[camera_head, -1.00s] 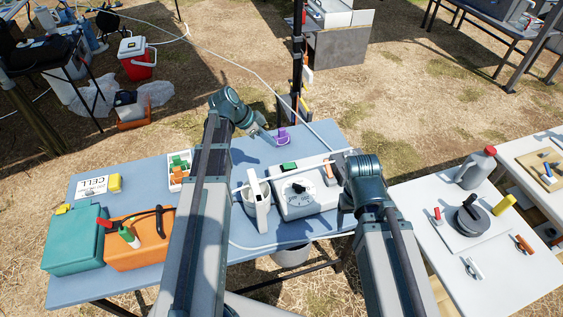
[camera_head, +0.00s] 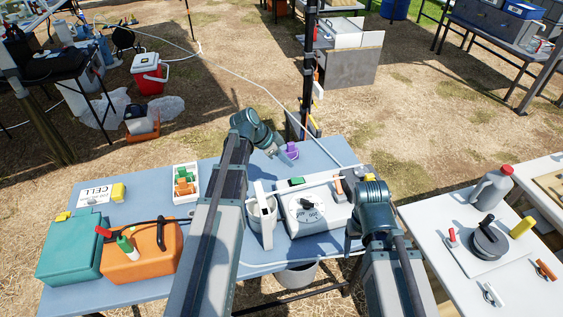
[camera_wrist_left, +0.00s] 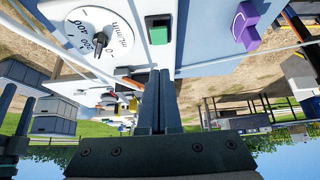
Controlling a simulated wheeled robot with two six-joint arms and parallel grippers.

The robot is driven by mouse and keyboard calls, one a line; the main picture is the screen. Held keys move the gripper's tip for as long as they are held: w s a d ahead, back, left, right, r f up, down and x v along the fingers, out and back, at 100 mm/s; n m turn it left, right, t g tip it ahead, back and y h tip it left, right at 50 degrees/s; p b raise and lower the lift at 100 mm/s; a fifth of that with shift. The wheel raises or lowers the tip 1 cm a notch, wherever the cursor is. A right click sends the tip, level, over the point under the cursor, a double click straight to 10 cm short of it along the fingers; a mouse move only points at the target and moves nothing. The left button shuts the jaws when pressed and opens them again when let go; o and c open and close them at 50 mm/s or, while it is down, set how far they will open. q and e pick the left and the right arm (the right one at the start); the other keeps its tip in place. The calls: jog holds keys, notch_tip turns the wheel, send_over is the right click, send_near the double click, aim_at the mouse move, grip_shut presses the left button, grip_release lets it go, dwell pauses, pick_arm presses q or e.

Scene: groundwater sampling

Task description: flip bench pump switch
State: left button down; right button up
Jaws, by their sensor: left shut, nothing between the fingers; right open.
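The bench pump (camera_head: 318,222) is a white box on the blue table, with a round dial. Its green switch (camera_head: 296,181) sits at the far edge of the box. In the left wrist view the switch (camera_wrist_left: 159,30) shows beside the dial (camera_wrist_left: 98,38). My left gripper (camera_head: 277,151) is shut and empty, behind the pump near a purple piece (camera_head: 292,150). In the left wrist view its fingertips (camera_wrist_left: 158,75) point toward the switch, with a visible gap. My right gripper shows open at the left wrist view's left edge (camera_wrist_left: 16,100); its fingers are hard to see in the head view.
A grey-white jug (camera_head: 262,212) stands left of the pump. An orange-brown handle (camera_head: 338,187) is at the pump's right. A white tray (camera_head: 186,196), orange case (camera_head: 140,270) and teal case (camera_head: 68,252) are further left. A white table (camera_head: 440,275) stands right.

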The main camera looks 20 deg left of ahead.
pick_arm(q)
jog(key=b, duration=0.4)
send_over(294, 180)
notch_tip(294, 180, down, 5)
jog(key=shift+r, duration=0.2)
jog(key=shift+s+a+f+b, duration=0.1)
jog(key=shift+a+f+b, duration=0.05)
jog(key=shift+f+b, duration=0.35)
jog(key=shift+s+a+f+b, duration=0.1)
jog(key=shift+f+b, duration=0.2)
jog(key=shift+f, duration=0.25)
jog(key=shift+s+a+f+b, duration=0.1)
jog(key=shift+f+b, duration=0.45)
jog(key=shift+b, duration=0.05)
jog(key=shift+s+a+f+h+b, duration=0.1)
jog(key=shift+a+f+h+b, duration=0.1)
jog(key=shift+f+b, duration=0.3)
jog(key=shift+s+a+f+h+b, duration=0.1)
jog(key=shift+f+h+b, duration=0.1)
jog(key=shift+b, duration=0.45)
jog(key=shift+d+r+t, duration=0.1)
jog(key=shift+r+t, duration=0.2)
jog(key=shift+w+d+r, duration=0.1)
jog(key=shift+w, duration=0.05)
